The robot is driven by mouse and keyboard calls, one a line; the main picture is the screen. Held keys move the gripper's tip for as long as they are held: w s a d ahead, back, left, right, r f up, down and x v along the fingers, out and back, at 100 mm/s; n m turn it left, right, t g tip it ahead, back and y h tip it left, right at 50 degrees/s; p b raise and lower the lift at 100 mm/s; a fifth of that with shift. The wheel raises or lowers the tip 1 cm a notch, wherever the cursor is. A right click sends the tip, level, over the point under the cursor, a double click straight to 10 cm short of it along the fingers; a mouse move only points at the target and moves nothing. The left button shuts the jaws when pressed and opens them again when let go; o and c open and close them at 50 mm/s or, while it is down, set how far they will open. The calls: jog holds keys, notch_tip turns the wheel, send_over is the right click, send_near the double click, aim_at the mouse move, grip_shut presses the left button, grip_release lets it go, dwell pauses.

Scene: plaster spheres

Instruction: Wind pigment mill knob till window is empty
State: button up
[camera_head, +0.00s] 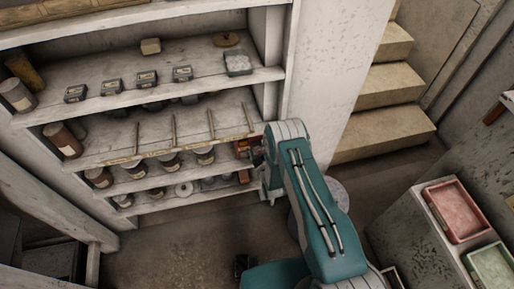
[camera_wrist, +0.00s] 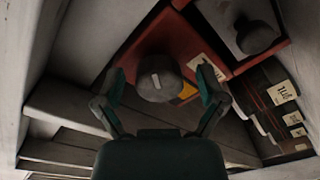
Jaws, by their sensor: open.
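The pigment mill is a red-brown box (camera_wrist: 165,40) on a shelf; its edge shows in the head view (camera_head: 243,146) beside my gripper. A dark round knob (camera_wrist: 158,78) with a pale mark stands out from its face. My gripper (camera_wrist: 160,86) is open, with one finger on each side of the knob; I cannot tell whether either touches it. A small yellow patch (camera_wrist: 188,91) shows beside the knob, partly hidden behind it; I cannot tell whether it is the window. My gripper is mostly hidden by my arm in the head view.
A second dark knob (camera_wrist: 262,38) is on a grey panel at upper right. Labelled dark jars (camera_wrist: 283,92) stand right of the mill. The shelves (camera_head: 200,58) hold jars and small boxes. Steps (camera_head: 385,95) rise behind; a red tray (camera_head: 462,210) is at right.

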jog(key=shift+w, duration=0.15)
jog(key=c, duration=1.1)
jog(key=shift+c, duration=0.2)
jog(key=shift+m, duration=0.3)
jog(key=m, duration=0.5)
jog(key=shift+a+f, duration=0.1)
jog(key=shift+f, duration=0.05)
jog(key=m, duration=0.7)
jog(key=shift+a+t, duration=0.1)
jog(key=shift+t, duration=0.2)
jog(key=m+h, duration=0.1)
jog(key=m, duration=0.5)
jog(key=shift+m, duration=0.4)
jog(key=m, duration=0.6)
jog(key=shift+m, duration=0.3)
